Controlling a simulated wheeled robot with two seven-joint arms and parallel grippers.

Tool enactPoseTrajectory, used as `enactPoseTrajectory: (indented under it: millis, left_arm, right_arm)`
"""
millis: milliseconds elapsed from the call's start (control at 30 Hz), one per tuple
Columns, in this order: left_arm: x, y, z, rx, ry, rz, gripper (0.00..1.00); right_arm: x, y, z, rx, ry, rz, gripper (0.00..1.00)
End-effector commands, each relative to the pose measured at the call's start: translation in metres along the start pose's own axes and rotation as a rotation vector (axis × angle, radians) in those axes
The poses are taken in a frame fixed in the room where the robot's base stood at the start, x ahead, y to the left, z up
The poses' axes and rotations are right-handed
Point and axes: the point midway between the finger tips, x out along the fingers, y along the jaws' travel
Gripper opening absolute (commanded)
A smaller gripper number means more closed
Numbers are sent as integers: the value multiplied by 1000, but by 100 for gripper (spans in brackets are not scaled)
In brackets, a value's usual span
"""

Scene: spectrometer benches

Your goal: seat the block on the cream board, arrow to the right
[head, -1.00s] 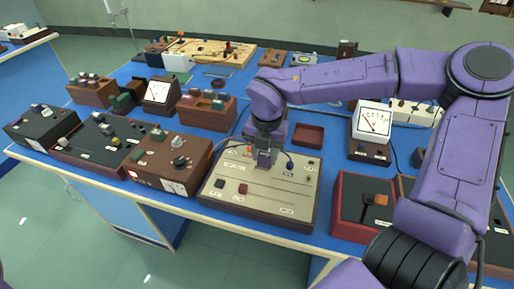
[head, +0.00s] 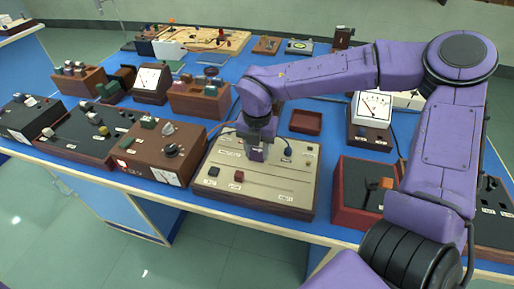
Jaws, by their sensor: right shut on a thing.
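The cream board (head: 270,186) is a flat panel in a dark wooden frame at the front middle of the blue bench. It carries small labels, a black block (head: 213,171), a dark red block (head: 239,177) and a blue knob (head: 288,150). My right gripper (head: 257,156) points down over the board's back middle, shut on a block. The held block is mostly hidden by the fingers, so its arrow and any contact with the board cannot be made out. My left gripper is out of view.
A brown box (head: 150,155) with knobs and a meter stands close left of the board. A red-sided box (head: 355,195) stands to its right. Behind are an empty red tray (head: 306,121), a white meter (head: 371,108) and a wooden block rack (head: 200,100). Wires run behind the board.

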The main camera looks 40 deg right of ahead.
Motion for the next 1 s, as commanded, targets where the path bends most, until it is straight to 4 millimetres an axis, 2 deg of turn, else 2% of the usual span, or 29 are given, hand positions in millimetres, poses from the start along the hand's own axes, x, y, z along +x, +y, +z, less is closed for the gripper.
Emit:
enactPoseTrajectory:
  millis: [33,100,367,467,567,800,900,1000]
  left_arm:
    - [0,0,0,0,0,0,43]
    - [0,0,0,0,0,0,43]
    - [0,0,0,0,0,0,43]
    - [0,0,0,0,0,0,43]
    - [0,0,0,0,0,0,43]
    - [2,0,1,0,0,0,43]
    - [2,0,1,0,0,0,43]
    - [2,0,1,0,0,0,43]
  right_arm:
    - [0,0,0,0,0,0,48]
    - [0,0,0,0,0,0,71]
    - [0,0,0,0,0,0,71]
    - [-7,0,0,0,-2,2,71]
    - [-25,1,1,1,-3,4,71]
    - [-81,1,1,1,-2,2,71]
    - [-96,1,1,1,-2,1,71]
    - [-104,0,0,0,1,-1,71]
